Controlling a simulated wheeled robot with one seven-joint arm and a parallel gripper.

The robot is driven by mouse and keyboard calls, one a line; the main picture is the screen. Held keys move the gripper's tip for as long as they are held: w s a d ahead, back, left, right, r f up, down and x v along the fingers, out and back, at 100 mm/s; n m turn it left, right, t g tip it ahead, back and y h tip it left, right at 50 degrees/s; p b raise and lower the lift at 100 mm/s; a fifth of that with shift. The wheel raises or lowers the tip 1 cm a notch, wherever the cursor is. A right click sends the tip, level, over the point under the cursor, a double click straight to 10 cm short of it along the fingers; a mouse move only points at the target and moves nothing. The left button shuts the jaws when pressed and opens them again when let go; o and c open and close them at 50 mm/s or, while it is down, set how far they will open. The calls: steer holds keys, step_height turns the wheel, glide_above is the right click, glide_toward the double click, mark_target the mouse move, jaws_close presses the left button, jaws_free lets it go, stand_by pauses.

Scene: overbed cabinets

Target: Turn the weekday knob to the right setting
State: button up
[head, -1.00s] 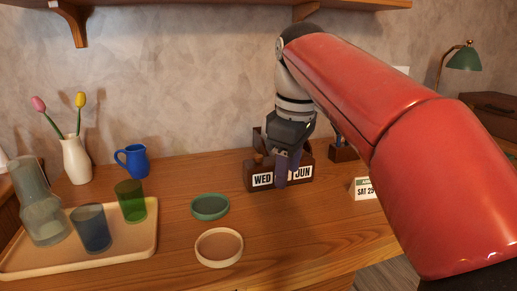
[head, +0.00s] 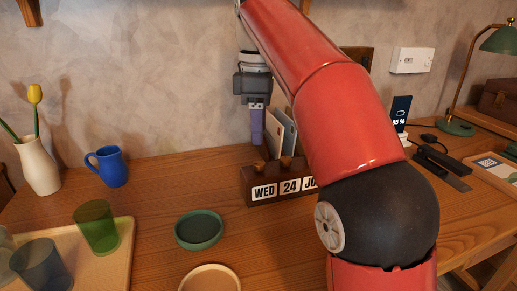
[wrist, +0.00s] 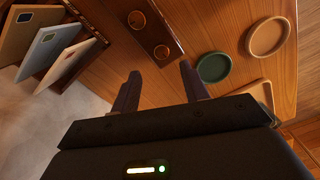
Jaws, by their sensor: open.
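A dark wooden calendar block (head: 250,198) stands on the desk in the head view. Its windows read WED, 24 and a month partly hidden by my arm. Small knobs rise from its top; the left one (head: 258,163) stands above WED. The wrist view shows the block's top with two round knobs, the lower one (wrist: 161,51) nearer the dishes. My gripper (head: 257,138) points down, open and empty, above and slightly behind the block's left end. Its fingers (wrist: 160,88) are apart in the wrist view, with the knobs beyond the tips and nothing between them.
Upright cards (head: 281,130) stand close beside my gripper, behind the block. A green dish (head: 199,230) and a pale dish (head: 210,278) lie in front. A blue jug (head: 108,167) and a tray (head: 118,262) with glasses are at left. Desk between jug and block is clear.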

mark_target(259, 163)
step_height(259, 163, down, 7)
steer(key=b, duration=0.2)
steer(key=shift+s+b, duration=0.15)
steer(key=shift+b, duration=0.2)
steer(key=shift+c, duration=0.5)
jaws_close()
